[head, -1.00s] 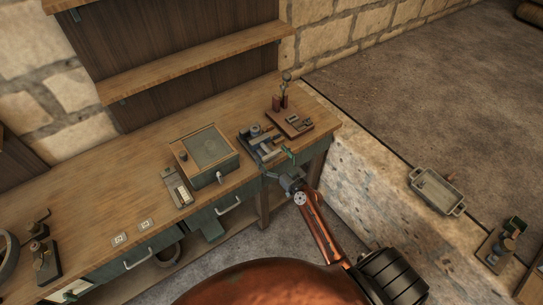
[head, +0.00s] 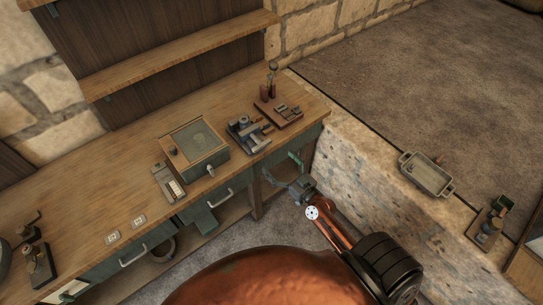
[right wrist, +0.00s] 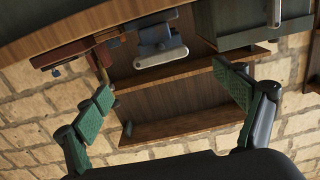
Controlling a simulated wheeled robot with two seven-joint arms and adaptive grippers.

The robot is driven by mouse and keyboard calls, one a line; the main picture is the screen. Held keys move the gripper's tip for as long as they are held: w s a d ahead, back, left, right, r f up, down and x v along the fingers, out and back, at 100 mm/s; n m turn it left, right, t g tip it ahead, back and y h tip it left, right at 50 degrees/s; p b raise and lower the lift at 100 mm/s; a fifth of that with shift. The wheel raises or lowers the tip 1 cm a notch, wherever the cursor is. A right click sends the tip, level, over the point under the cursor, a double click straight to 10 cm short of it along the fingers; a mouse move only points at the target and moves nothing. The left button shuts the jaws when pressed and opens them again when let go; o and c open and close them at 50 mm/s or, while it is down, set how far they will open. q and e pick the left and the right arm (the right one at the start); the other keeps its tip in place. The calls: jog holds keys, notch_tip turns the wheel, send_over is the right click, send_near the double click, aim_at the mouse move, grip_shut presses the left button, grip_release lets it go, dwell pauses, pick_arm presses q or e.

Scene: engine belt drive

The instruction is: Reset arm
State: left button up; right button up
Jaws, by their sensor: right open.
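My right arm reaches from the lower right in the head view. Its gripper (head: 283,171) is in front of the workbench's right end, apart from the bench things. In the right wrist view the right gripper (right wrist: 170,90) has its green finger pads wide apart with nothing between them. My left gripper is not in view.
The wooden workbench (head: 95,205) carries a box with a glass-like lid (head: 197,144), a grey metal device (head: 248,135), a wooden board with small parts (head: 279,112) and a small tray (head: 168,183). A metal tray (head: 427,175) sits on the stone ledge at right. Drawers with handles line the bench front.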

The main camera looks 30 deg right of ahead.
jog(key=shift+s, duration=0.45)
jog(key=s+f+g, duration=0.3)
jog(key=s+f, duration=0.2)
jog(key=f, duration=0.7)
jog(key=s+d+f+g+h, duration=0.15)
jog(key=s+f, duration=0.25)
jog(key=f, duration=0.8)
jog(key=s+f+g+y, duration=0.1)
jog(key=s+f+g, duration=0.3)
jog(key=f, duration=0.7)
jog(key=s+a+f+g, duration=0.2)
jog(key=s+f, duration=0.5)
jog(key=s, duration=0.4)
jog(key=s+a+f+g, duration=0.2)
jog(key=s+f, duration=0.5)
jog(key=s, duration=0.5)
jog(key=s+a+f+g+b, duration=0.1)
jog(key=s+a+f+g, duration=0.1)
jog(key=s+f+g, duration=0.2)
jog(key=s+f+h, duration=0.1)
jog(key=s+f, duration=0.2)
jog(key=s, duration=0.4)
jog(key=shift+s+a+f+n, duration=0.2)
jog(key=shift+a+f+n, duration=0.1)
jog(key=shift+f, duration=0.1)
jog(key=shift+g, duration=0.25)
